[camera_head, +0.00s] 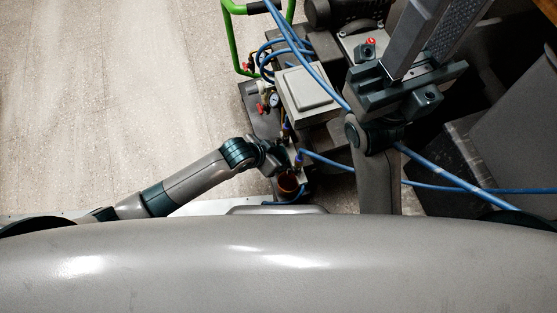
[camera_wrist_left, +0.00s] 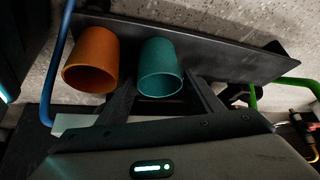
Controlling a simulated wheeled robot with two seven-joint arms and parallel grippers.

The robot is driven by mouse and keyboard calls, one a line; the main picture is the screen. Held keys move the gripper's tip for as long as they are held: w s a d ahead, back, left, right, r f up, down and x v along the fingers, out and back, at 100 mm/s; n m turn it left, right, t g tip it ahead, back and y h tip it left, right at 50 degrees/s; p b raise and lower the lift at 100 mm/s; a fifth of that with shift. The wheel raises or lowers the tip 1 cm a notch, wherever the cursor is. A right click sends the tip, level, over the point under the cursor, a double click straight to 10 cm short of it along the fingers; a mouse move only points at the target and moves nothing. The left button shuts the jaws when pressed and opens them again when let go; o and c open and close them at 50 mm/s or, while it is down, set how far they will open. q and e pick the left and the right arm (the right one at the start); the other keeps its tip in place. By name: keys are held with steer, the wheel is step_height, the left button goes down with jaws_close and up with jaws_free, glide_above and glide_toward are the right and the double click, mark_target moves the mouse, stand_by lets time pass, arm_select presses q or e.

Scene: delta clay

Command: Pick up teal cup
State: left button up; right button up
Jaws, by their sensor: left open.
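In the left wrist view, the teal cup (camera_wrist_left: 160,54) lies between the two dark fingers of my left gripper (camera_wrist_left: 160,84), its open mouth facing the camera. The fingers are open, one on each side of the cup; I cannot tell whether they touch it. In the head view my left gripper (camera_head: 280,160) is small and partly hidden at the end of the left arm. I cannot make out the teal cup clearly there. My right gripper (camera_head: 436,40) is at the upper right, its two long grey fingers apart with nothing visible between them; their tips leave the frame.
An orange cup (camera_wrist_left: 92,55) stands close left of the teal cup; it also shows in the head view (camera_head: 287,183). Both cups are on a dark board (camera_wrist_left: 235,62). A grey box (camera_head: 306,90), blue hoses (camera_head: 325,160) and a green frame (camera_head: 233,40) crowd the area. Floor at left is clear.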

arm_select(q)
steer(key=shift+w+d+f, duration=0.15)
steer(key=shift+f, duration=0.2)
steer(key=c, duration=0.8)
steer(key=shift+r, duration=0.2)
